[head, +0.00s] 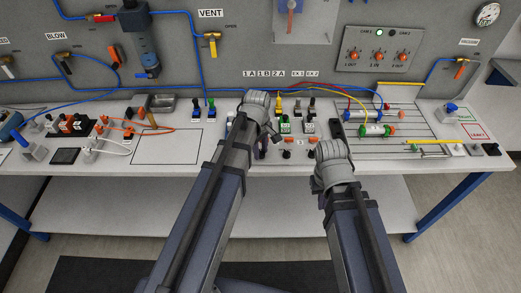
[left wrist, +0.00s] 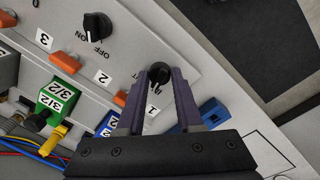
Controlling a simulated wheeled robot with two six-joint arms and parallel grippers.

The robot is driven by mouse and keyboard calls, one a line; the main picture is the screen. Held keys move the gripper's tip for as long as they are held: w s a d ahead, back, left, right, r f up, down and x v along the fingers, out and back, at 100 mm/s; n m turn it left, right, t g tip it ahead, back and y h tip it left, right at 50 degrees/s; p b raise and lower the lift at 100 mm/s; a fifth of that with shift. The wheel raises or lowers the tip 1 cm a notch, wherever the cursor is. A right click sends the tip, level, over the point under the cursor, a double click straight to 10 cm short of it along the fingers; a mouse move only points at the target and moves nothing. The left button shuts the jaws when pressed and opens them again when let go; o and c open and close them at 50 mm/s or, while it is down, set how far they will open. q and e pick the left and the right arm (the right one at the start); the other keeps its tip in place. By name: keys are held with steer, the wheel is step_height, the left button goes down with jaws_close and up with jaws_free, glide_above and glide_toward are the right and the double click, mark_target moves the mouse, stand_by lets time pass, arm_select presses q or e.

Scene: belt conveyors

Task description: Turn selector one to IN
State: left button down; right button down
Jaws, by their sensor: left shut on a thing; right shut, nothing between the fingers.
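Selector one is a small black round knob (left wrist: 159,73) on the light front panel in the left wrist view, near a "1" label and partly covered lettering. My left gripper (left wrist: 158,82) has its two purple fingers on either side of this knob, shut on it. Which way the knob points cannot be made out. In the head view my left gripper (head: 262,150) is low at the front panel, and its arm hides most of the knob area.
A black ON/OFF knob (left wrist: 96,26) sits on the same panel. Orange parts (left wrist: 65,62) and a green 3/2 valve (left wrist: 57,97) are close to the left fingers, with a blue valve (left wrist: 212,112) on the other side. Cylinders (head: 375,130) lie on the right.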

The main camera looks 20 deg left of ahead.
arm_select(q)
steer(key=shift+n, duration=2)
steer(key=c, duration=0.6)
jaws_free()
steer(key=shift+o, duration=0.2)
steer(key=shift+r, duration=0.1)
steer(key=r+p, duration=0.7)
steer(key=p, duration=0.1)
steer(key=shift+s+r, duration=0.25)
steer(key=shift+r, duration=0.1)
